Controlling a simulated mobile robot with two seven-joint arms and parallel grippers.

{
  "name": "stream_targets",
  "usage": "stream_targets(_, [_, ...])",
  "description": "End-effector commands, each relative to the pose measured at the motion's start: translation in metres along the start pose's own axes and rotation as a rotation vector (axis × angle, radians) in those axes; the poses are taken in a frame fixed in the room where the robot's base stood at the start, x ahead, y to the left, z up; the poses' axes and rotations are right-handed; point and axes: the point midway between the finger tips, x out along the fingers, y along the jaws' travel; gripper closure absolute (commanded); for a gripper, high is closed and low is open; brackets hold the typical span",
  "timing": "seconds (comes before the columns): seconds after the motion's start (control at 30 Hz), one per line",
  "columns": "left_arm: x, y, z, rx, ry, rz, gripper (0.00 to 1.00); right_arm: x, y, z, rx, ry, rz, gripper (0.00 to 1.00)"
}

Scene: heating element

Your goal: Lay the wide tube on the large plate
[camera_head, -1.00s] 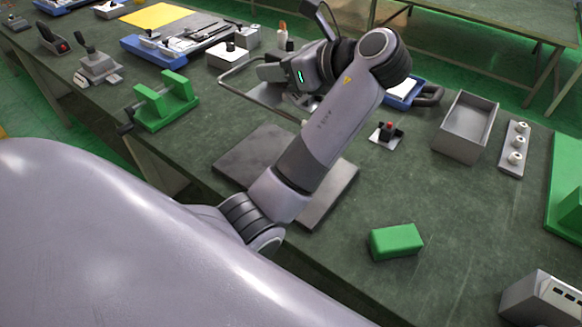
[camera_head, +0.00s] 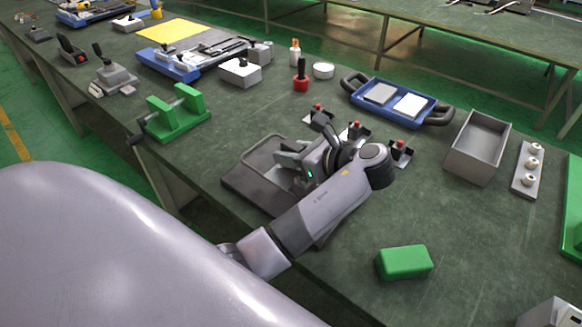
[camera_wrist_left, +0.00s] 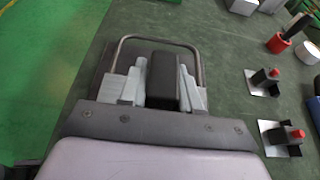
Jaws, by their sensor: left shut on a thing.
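The wide tube (camera_head: 262,143) is a grey U-shaped bent bar. My left gripper (camera_head: 287,160) is shut on it. The large plate (camera_head: 243,190) is a dark flat slab near the table's front edge, partly hidden by my left arm. In the head view the tube overlaps the plate's far part; I cannot tell whether it touches the plate or hangs just above it. In the left wrist view the tube's bend (camera_wrist_left: 155,38) arches beyond the fingers of my left gripper (camera_wrist_left: 160,88). My right gripper is not in view.
Several small stands with red tops, one of them (camera_head: 401,152), stand just right of my gripper. A green block (camera_head: 404,262) lies at the front right. A green bracket (camera_head: 175,113) stands left of the plate. A blue tray (camera_head: 392,104) and a metal box (camera_head: 477,147) are farther right.

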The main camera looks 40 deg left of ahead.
Motion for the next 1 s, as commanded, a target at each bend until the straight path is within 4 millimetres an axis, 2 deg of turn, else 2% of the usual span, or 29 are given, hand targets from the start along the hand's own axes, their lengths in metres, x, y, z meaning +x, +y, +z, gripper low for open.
stream_targets(0.13, [0.009,0.000,-0.021,0.002,-0.001,0.001,1.00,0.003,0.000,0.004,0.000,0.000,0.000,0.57])
stream_targets(0.27, [0.014,0.000,-0.034,0.000,0.000,0.000,1.00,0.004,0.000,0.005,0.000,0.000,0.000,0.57])
stream_targets(0.7, [0.016,0.000,-0.039,-0.001,0.000,0.000,1.00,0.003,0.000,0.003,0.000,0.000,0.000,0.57])
stream_targets(0.73, [0.017,0.000,-0.040,0.001,0.002,0.001,0.58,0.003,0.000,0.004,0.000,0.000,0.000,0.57])
stream_targets(0.77, [0.017,0.000,-0.040,0.001,0.002,0.000,0.48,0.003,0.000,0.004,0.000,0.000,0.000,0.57])
stream_targets(0.8, [0.017,0.000,-0.040,0.001,0.002,0.000,0.42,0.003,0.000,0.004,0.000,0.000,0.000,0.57])
stream_targets(1.0, [0.017,0.000,-0.040,0.001,0.001,0.001,0.42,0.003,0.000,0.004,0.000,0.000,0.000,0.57])
